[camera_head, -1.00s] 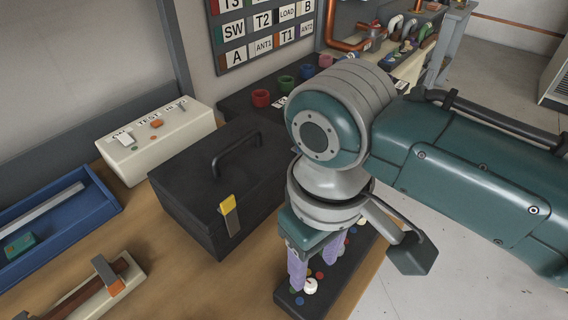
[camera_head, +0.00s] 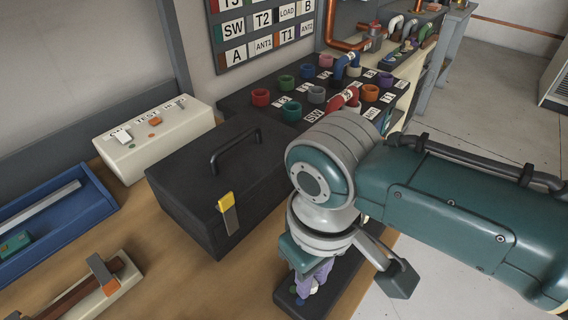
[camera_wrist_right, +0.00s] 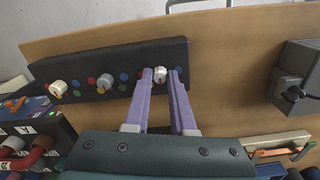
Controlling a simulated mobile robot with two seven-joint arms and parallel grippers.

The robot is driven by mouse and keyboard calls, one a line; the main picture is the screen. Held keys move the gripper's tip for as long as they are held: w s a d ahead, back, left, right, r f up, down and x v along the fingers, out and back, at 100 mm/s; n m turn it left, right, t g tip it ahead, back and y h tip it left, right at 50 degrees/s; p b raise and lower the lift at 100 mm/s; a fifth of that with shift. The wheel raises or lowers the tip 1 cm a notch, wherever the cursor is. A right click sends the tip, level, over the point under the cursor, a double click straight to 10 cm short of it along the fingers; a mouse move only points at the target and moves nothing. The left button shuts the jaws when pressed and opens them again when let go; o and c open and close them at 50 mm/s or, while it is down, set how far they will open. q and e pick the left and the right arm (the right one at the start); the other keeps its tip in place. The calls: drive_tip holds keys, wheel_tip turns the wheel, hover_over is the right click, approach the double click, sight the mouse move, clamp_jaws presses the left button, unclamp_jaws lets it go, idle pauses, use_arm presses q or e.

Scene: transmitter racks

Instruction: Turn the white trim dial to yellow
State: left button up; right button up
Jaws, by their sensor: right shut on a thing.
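The white trim dial (camera_wrist_right: 160,74) sits at one end of a black dial panel (camera_wrist_right: 130,58), with small coloured dots around it. My right gripper (camera_wrist_right: 160,76) points down at the panel and is shut on this dial, one purple finger on each side. Which dot the dial points to I cannot tell. A grey dial (camera_wrist_right: 104,82) and a cream dial (camera_wrist_right: 57,88) stand farther left on the panel. In the head view my right gripper (camera_head: 305,286) hides the white dial, and the panel (camera_head: 343,290) is partly hidden by my arm. My left gripper is not in view.
A black toolbox (camera_head: 190,190) stands left of my right gripper. Behind are a socket panel (camera_head: 240,103) with coloured rings and plugs, and a cream switch box (camera_head: 150,150). A blue tray (camera_head: 75,225) lies at left. The wooden bench (camera_head: 160,270) has free room in front.

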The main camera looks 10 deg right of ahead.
clamp_jaws()
drive_tip(key=m+p, duration=0.2)
drive_tip(key=m, duration=0.1)
drive_tip(key=shift+r, duration=0.15)
drive_tip(key=m+p, duration=0.1)
drive_tip(key=m, duration=0.2)
drive_tip(key=shift+p, duration=0.35)
drive_tip(key=shift+m+p, duration=0.3)
drive_tip(key=shift+m, duration=1)
